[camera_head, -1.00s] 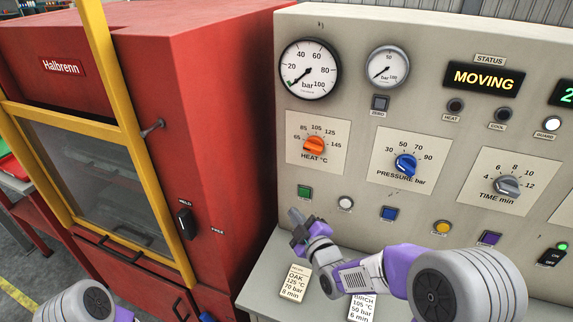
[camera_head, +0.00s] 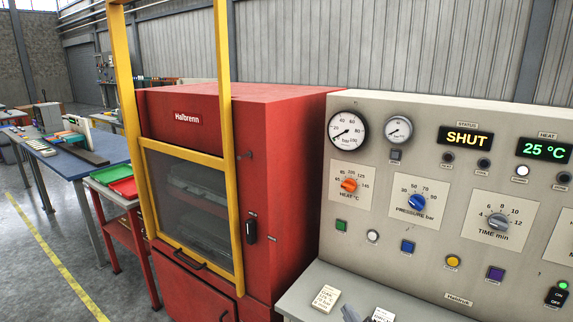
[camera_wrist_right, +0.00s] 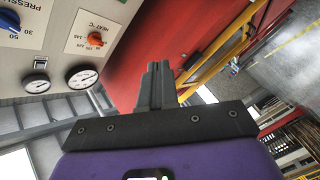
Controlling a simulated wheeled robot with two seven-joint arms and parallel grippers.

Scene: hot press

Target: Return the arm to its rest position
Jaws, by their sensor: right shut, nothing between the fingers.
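My right gripper (camera_head: 350,313) shows only as a small grey tip at the bottom edge of the head view, beside the recipe cards. In the right wrist view its two dark fingers (camera_wrist_right: 157,85) are together with nothing between them, clear of any surface that I can see. The control panel (camera_head: 445,120) reads SHUT and 25 °C. The red Halbrenn press (camera_head: 285,190) stands left of it, its yellow-framed glass guard (camera_head: 190,190) down over the front. My left gripper is out of view.
The grey panel ledge (camera_head: 390,300) holds an oak card (camera_head: 325,298) and a second card (camera_head: 382,315), partly cut off. A red stand with green and red trays (camera_head: 122,187) and a blue workbench (camera_head: 85,160) are at left. Open floor (camera_head: 30,240) lies at far left.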

